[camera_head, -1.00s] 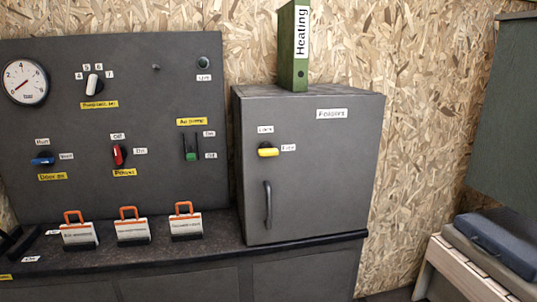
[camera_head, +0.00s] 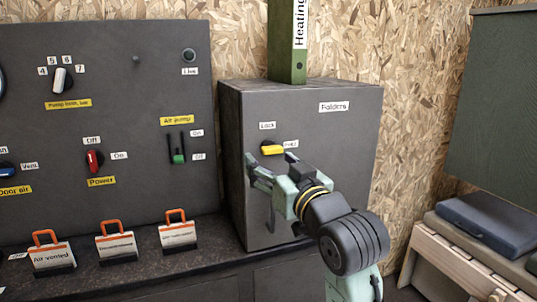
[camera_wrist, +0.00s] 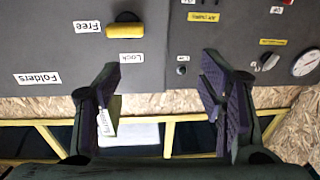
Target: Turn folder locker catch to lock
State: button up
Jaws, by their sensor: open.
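The folder locker (camera_head: 335,125) is a grey cabinet with a "Folders" label. Its catch (camera_head: 272,149) is a yellow bar on a dark hub, lying roughly horizontal towards the "Free" label (camera_head: 291,144). The "Lock" label (camera_head: 267,125) is above the catch. My gripper (camera_head: 268,170) is open and empty in front of the locker door, just below the catch in the head view. In the wrist view, which is upside down, the catch (camera_wrist: 125,30) is beyond the spread fingers (camera_wrist: 160,85), up and to the left. The fingers appear apart from it.
A dark door handle (camera_head: 271,215) is partly hidden by my gripper. A green "Heating" folder (camera_head: 287,50) stands on the locker. A control panel (camera_head: 130,120) with switches is to the left. Several orange-handled cards (camera_head: 116,243) stand on the counter.

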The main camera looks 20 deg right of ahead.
aim_at(274, 152)
jog(key=s+d+f+m+h, duration=0.1)
jog(key=d, duration=0.3)
jog(key=shift+g, duration=0.3)
jog(key=w+p, duration=0.1)
jog(key=w, duration=0.4)
jog(key=w+p, duration=0.1)
jog(key=w, duration=0.4)
jog(key=shift+a+f+p, duration=0.1)
jog(key=shift+f+p, duration=0.1)
jog(key=shift+p, duration=0.2)
jog(key=shift+c, duration=0.5)
jog(key=c, duration=1.1)
jog(key=shift+o, duration=0.2)
